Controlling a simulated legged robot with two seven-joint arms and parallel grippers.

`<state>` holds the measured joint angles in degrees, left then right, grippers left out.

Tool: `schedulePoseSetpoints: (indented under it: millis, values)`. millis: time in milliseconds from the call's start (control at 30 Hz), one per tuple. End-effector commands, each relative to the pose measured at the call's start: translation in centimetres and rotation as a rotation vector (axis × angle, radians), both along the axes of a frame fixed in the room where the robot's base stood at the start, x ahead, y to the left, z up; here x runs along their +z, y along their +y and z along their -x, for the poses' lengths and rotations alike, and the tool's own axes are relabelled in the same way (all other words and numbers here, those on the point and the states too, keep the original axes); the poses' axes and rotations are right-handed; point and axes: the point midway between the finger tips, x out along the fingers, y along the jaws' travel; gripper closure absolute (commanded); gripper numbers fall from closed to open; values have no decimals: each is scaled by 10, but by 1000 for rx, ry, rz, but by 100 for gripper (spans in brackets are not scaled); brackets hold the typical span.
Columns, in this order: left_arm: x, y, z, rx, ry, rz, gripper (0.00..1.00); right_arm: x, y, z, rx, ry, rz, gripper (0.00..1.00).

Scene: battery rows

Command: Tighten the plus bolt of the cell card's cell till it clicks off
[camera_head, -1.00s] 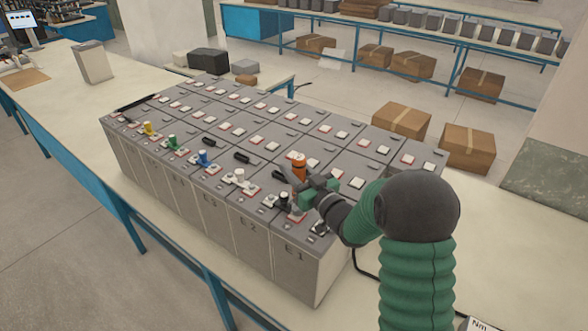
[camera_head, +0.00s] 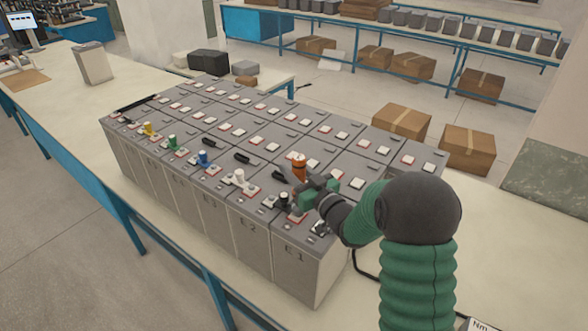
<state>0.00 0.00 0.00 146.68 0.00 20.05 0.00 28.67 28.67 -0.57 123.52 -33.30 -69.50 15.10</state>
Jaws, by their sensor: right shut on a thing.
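My right gripper (camera_head: 309,192) is shut on an orange-topped tool (camera_head: 299,170) over the front right end of the battery block. The tool's lower end is hidden by the gripper, so I cannot tell whether it sits on a bolt. Below it is the end cell (camera_head: 296,265), whose front label seems to read E1. Its top has a red-rimmed terminal pad (camera_head: 297,217), partly covered. Beside it, the cell marked E2 (camera_head: 250,240) has a black post (camera_head: 284,200). I cannot make out a cell card. My left gripper is not in view.
Coloured caps, white (camera_head: 239,177), blue (camera_head: 203,158), green (camera_head: 172,143) and yellow (camera_head: 148,129), stand along the front row. A label reading Nm (camera_head: 481,324) shows at the bottom edge. Cardboard boxes (camera_head: 402,121) lie behind.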

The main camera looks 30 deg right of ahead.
Motion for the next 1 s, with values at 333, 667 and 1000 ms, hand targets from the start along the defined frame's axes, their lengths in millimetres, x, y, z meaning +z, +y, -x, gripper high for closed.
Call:
schedulePoseSetpoints:
  millis: [333,667,1000]
  values:
    - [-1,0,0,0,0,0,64,-6,1,1,1,14,-4,100]
    - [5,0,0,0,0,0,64,1,1,1,1,14,-3,100]
    - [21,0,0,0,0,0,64,30,0,1,1,4,-1,100]
